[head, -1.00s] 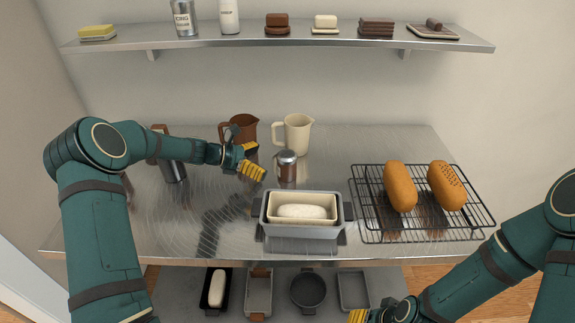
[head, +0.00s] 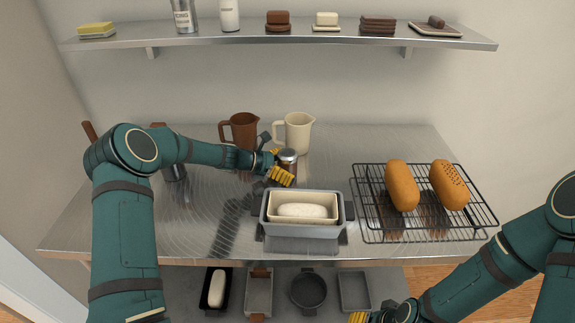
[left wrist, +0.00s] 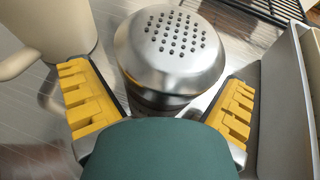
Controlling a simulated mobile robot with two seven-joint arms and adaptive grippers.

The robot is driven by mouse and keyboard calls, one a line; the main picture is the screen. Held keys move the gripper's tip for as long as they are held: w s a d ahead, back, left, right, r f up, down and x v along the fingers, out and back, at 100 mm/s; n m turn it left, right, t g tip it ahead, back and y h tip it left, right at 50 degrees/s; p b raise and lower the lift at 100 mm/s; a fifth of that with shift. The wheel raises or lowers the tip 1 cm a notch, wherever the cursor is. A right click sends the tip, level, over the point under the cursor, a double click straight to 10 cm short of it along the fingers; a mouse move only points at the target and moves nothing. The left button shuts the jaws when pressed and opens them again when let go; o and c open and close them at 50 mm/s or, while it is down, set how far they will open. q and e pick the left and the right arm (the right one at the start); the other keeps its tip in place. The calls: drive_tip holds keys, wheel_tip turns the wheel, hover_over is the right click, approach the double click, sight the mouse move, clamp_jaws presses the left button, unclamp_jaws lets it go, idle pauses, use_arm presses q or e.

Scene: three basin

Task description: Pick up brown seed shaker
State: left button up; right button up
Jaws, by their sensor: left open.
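The brown seed shaker (head: 289,156) stands upright on the metal table, with a domed silver lid. In the left wrist view its perforated lid (left wrist: 172,45) is large, and its lower body is mostly hidden. My left gripper (head: 281,166) is open at the shaker's left side. In the left wrist view its yellow-padded fingers (left wrist: 160,103) lie on either side of the shaker, with gaps visible. I cannot tell whether either finger touches it. My right gripper (head: 358,317) shows only partly at the bottom edge of the head view, and its jaws are unclear.
A grey tin holding a cream tin with dough (head: 302,211) stands just in front of the shaker. A cream pitcher (head: 298,134) and a brown pitcher (head: 241,131) stand behind. A wire rack (head: 424,228) with two loaves is at right. A shelf (head: 345,41) hangs above.

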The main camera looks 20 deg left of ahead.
sight(288, 152)
use_arm(q)
drive_tip(key=c, duration=1.4)
drive_tip(key=shift+o, duration=0.2)
wheel_tip(288, 152, up, 10)
drive_tip(key=shift+r+p, duration=0.1)
drive_tip(key=shift+p, duration=0.65)
drive_tip(key=o, duration=0.4)
drive_tip(key=shift+c, duration=0.2)
drive_tip(key=c, duration=0.4)
